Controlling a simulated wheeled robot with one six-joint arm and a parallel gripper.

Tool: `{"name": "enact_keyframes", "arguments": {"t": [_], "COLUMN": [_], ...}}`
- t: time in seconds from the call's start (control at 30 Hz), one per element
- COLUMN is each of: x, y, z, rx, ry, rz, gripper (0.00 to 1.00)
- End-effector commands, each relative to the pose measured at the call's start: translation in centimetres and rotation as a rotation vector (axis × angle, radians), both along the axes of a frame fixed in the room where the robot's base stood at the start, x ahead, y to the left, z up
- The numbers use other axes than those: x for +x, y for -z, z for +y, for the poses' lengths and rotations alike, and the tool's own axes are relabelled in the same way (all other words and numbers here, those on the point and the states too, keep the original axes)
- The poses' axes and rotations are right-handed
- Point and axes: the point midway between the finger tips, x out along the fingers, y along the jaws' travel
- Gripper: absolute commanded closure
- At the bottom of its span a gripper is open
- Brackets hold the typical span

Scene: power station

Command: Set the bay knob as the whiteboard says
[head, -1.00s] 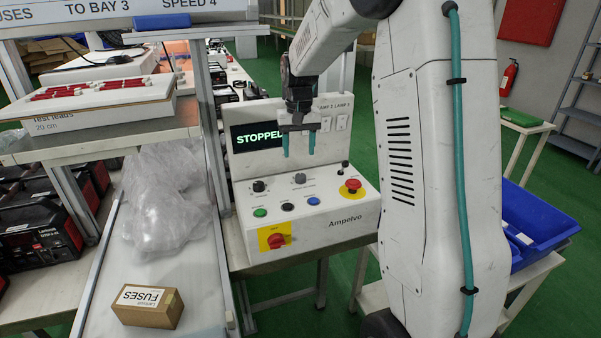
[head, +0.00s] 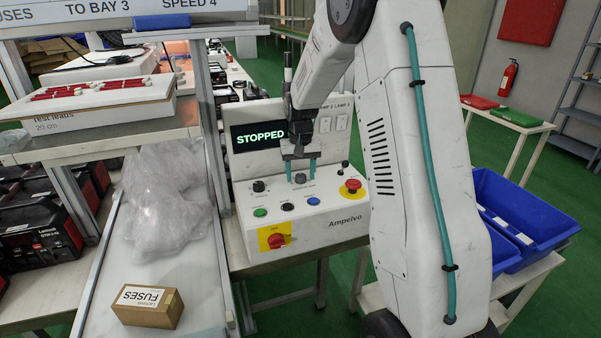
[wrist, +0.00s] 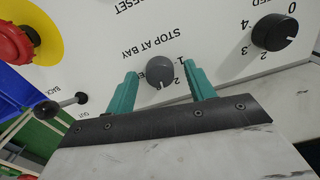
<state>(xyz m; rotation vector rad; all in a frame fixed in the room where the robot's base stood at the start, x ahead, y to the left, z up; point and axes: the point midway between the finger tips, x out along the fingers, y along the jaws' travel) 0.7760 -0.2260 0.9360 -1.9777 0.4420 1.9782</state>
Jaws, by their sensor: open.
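The bay knob, a grey round knob labelled STOP AT BAY, shows in the wrist view (wrist: 160,72) between the two teal fingers of my gripper (wrist: 161,69). The digits 1 and 2 show to its right; its pointer setting is too unclear to read. In the head view my gripper (head: 301,176) is open and points down at the bay knob (head: 300,179) on the white control panel (head: 325,226). I cannot tell whether the fingers touch the knob. The whiteboard (head: 110,16) is cut off and shows "USES", "TO BAY 3" and "SPEED 4".
A black speed knob (wrist: 274,32) sits beside the bay knob. The screen (head: 259,136) reads STOPPED. A fuse box (head: 147,306) lies to the left.

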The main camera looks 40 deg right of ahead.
Motion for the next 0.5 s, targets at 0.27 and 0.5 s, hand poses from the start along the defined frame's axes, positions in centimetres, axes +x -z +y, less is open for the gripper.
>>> {"name": "enact_keyframes", "arguments": {"t": [0.27, 0.5], "x": [0.00, 0.00], "y": [-0.03, -0.05], "z": [-0.01, -0.02], "rx": [0.000, 0.000], "ry": [0.000, 0.105], "rz": [0.000, 0.000], "gripper": [0.91, 0.91]}}
